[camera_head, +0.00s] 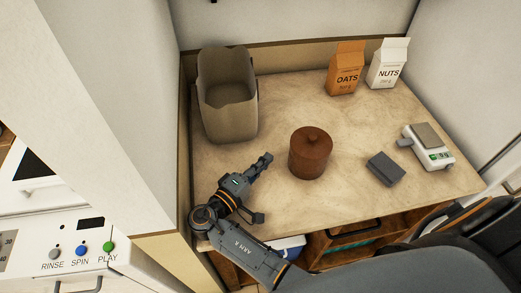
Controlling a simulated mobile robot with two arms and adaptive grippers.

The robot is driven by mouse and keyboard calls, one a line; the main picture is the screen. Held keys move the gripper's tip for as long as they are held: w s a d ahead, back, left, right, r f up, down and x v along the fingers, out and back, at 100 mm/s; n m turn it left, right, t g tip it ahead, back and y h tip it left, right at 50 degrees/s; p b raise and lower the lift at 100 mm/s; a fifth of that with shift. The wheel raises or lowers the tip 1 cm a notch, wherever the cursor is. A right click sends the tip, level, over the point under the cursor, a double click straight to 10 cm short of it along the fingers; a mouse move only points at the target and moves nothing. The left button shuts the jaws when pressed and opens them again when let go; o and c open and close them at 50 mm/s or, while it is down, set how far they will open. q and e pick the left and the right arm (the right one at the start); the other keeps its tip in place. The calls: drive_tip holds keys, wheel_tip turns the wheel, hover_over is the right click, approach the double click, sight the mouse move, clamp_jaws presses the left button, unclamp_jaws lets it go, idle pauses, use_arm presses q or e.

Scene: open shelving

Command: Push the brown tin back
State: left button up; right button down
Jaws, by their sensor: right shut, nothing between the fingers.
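The brown tin (311,154) is round with a knobbed lid. It stands upright on the beige shelf top (285,100), near the middle. My right gripper (265,160) is shut and empty, to the left of the tin with a gap between them. Its fingers point up and to the right in the picture, toward the back. My left gripper is not in view.
An open tan bin (227,120) stands at the back left. The orange oats carton (345,70) and white nuts carton (388,65) stand at the back right. A dark grey block (385,168) and a scale (428,148) lie right. The surface behind the tin is clear.

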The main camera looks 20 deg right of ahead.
sight(290, 155)
drive_tip(key=shift+g, duration=0.3)
drive_tip(key=x, duration=0.1)
drive_tip(key=p+x, duration=0.1)
drive_tip(key=x, duration=0.2)
drive_tip(key=shift+s+d+r+p, duration=0.2)
drive_tip(key=shift+d+r+p, duration=0.05)
drive_tip(key=shift+d+p, duration=0.1)
drive_tip(key=p+x, duration=0.1)
drive_tip(key=x, duration=0.4)
drive_tip(key=shift+p, duration=0.3)
drive_tip(key=shift+w+d+f, duration=0.15)
drive_tip(key=shift+w+d, duration=0.1)
drive_tip(key=shift+d, duration=0.15)
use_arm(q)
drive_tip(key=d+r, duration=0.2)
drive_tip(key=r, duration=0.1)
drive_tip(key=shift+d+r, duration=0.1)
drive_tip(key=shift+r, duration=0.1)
use_arm(e)
drive_tip(key=shift+s, duration=0.1)
drive_tip(key=s+p, duration=0.1)
drive_tip(key=s, duration=0.2)
drive_tip(key=shift+s+d, duration=0.2)
drive_tip(key=shift+s, duration=0.05)
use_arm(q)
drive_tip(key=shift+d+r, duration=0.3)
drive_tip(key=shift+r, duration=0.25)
use_arm(e)
drive_tip(key=shift+w, duration=0.1)
